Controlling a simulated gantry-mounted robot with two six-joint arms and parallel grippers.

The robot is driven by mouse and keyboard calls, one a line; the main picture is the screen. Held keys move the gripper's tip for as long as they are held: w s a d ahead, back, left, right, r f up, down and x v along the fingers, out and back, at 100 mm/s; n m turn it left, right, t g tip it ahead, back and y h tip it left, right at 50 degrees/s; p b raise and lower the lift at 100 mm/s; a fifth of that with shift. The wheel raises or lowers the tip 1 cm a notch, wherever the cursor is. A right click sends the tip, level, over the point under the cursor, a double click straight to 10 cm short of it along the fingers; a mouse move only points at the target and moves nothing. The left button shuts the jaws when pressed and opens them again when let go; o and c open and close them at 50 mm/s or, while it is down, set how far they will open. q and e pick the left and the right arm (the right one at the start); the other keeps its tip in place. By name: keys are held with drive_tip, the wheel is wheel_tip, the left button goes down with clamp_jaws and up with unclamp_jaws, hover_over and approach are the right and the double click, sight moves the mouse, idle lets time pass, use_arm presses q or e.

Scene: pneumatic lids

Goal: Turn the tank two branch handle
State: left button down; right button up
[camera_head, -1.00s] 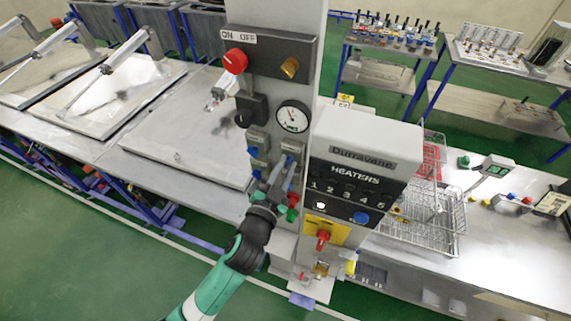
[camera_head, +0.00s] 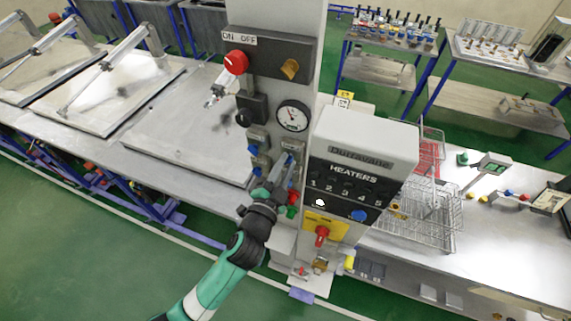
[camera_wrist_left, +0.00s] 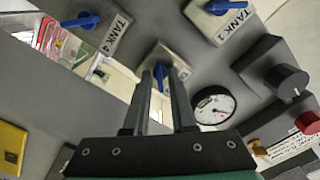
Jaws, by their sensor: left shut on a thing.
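My left gripper (camera_head: 284,172) reaches up to the valve panel on the grey column, below the round gauge (camera_head: 293,116). It is shut on a valve handle there. My right gripper is not in view.
The heater box (camera_head: 362,165) stands close to the right of the gripper. Above the valves are a red knob (camera_head: 236,62) and a brass knob (camera_head: 289,68). Wire baskets (camera_head: 418,215) sit on the right bench. Open green floor (camera_head: 75,250) lies at the front left.

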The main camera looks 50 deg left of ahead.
use_arm(q)
drive_tip(key=c, duration=1)
unclamp_jaws()
drive_tip(key=shift+s, duration=0.1)
drive_tip(key=b+v, duration=0.2)
drive_tip(key=v, duration=0.9)
drive_tip(key=shift+s+b, duration=0.2)
drive_tip(key=shift+b, duration=0.15)
drive_tip(key=shift+d+r, duration=0.1)
drive_tip(key=shift+d, duration=0.05)
